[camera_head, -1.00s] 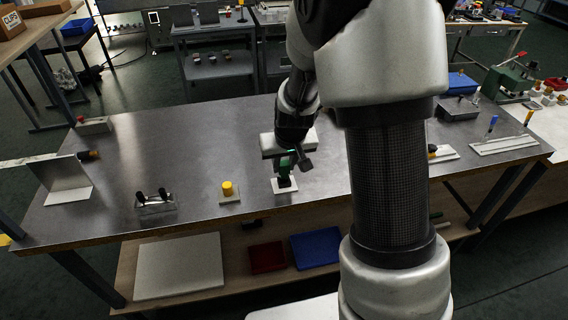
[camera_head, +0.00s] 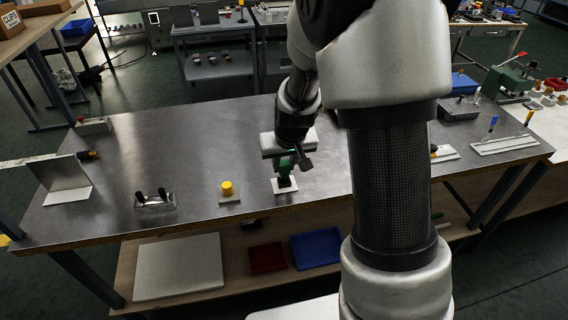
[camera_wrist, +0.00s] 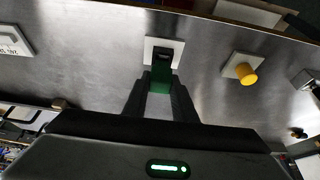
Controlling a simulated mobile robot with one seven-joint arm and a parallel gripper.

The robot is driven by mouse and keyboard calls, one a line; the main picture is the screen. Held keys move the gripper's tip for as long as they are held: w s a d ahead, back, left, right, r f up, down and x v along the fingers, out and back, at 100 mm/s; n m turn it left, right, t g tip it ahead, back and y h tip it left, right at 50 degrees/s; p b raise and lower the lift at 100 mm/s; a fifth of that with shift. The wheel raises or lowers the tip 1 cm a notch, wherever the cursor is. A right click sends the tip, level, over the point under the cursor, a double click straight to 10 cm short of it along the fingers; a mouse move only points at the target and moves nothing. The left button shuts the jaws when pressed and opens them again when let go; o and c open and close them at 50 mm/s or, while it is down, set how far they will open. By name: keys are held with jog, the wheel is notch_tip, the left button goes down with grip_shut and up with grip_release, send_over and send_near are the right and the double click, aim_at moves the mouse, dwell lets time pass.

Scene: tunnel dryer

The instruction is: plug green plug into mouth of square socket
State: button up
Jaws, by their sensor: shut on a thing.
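The green plug (camera_wrist: 160,80) is between the fingertips of my gripper (camera_wrist: 160,82) in the wrist view; the fingers are shut on it. The plug's far end is at a dark block, the square socket (camera_wrist: 163,52), on a white base plate. In the head view, my gripper (camera_head: 289,160) is over the table, with the plug (camera_head: 285,168) below it, right above the dark socket (camera_head: 285,182) on its white plate (camera_head: 285,190). The plug appears to touch or overlap the socket; I cannot tell how deep it sits in the mouth.
A yellow cylinder (camera_head: 227,188) on a plate stands left of the socket; it also shows in the wrist view (camera_wrist: 245,73). Farther left are a block with black handles (camera_head: 155,200) and an angled metal plate (camera_head: 68,180). The table's front edge is close to the socket.

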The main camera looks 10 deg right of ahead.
jog(key=shift+f+b, duration=1.3)
jog(key=shift+f, duration=0.1)
jog(key=o, duration=1.1)
jog(key=shift+r, duration=0.1)
jog(key=p+v, duration=0.3)
jog(key=v, duration=1.4)
jog(key=shift+s+r, duration=0.1)
jog(key=shift+r, duration=0.05)
jog(key=s+r+t+p, duration=0.1)
jog(key=s+r+p, duration=0.7)
jog(key=s+r, duration=0.9)
jog(key=shift+s+p, duration=0.4)
jog(key=shift+s, duration=0.25)
